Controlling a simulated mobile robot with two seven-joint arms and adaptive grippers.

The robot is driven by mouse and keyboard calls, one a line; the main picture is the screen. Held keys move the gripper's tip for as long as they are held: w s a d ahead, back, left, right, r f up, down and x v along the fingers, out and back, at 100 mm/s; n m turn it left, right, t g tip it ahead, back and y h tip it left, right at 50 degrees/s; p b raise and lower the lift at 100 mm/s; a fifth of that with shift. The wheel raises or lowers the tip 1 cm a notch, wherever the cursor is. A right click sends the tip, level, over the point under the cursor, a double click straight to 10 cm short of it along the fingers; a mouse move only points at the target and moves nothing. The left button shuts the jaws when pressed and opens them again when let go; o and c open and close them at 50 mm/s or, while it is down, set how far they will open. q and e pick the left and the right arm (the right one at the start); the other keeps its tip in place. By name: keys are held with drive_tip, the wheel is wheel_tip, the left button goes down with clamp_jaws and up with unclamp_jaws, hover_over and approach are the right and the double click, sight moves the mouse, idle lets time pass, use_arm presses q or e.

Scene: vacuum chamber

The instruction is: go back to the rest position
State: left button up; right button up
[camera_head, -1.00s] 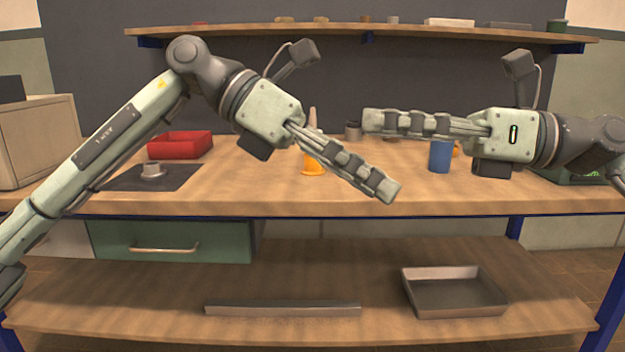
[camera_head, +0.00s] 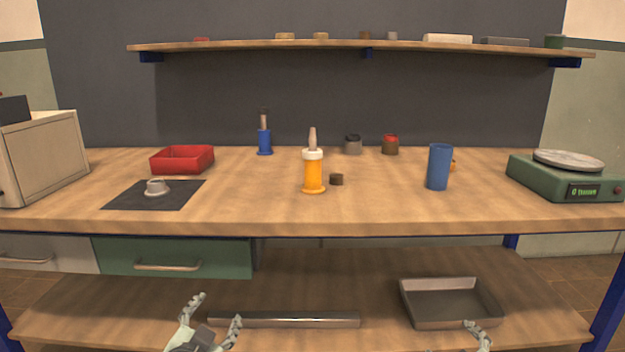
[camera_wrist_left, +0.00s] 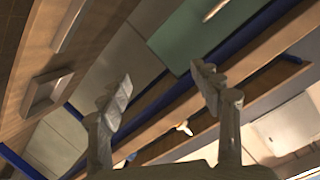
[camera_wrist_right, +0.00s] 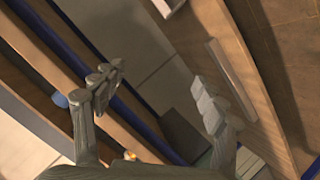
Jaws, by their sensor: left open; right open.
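My left gripper (camera_head: 214,326) is low at the bottom of the head view, in front of the lower shelf, with its fingers apart and nothing between them. Its open fingers also show in the left wrist view (camera_wrist_left: 165,92). My right gripper (camera_head: 478,335) shows only as a fingertip at the bottom right of the head view, in front of the metal tray. In the right wrist view its two fingers (camera_wrist_right: 160,88) stand apart and empty. Both grippers are below the tabletop and touch nothing that I can see.
A metal tray (camera_head: 452,318) and a metal bar (camera_head: 290,320) lie on the lower shelf.

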use_arm(q)
drive_tip(key=s+a+f+n+g, duration=0.1)
drive_tip(key=s+a+f+g, duration=0.1)
drive_tip(key=s+f+g, duration=0.2)
drive_tip(key=s+a+f+n+g+y+p, duration=0.1)
drive_tip(key=s+a+f+n+g, duration=0.1)
drive_tip(key=s+f, duration=0.9)
drive_tip(key=s+a+f+n+g, duration=0.2)
drive_tip(key=s+f+g, duration=0.4)
drive_tip(key=s, duration=0.9)
wheel_tip(320, 180, down, 2)
drive_tip(key=shift+a+f+y, duration=0.2)
drive_tip(key=shift+a+y, duration=0.1)
drive_tip(key=shift+a, duration=0.4)
use_arm(e)
drive_tip(key=s+f+m+g, duration=0.2)
drive_tip(key=s+f+g, duration=0.3)
drive_tip(key=s+f, duration=0.4)
drive_tip(key=s+f+m+g, duration=0.3)
drive_tip(key=s+f+g, duration=0.2)
drive_tip(key=s+f, duration=0.5)
drive_tip(key=s, duration=0.6)
drive_tip(key=shift+s+a+f, duration=0.2)
drive_tip(key=shift+s+a, duration=0.05)
drive_tip(key=shift+a, duration=0.05)
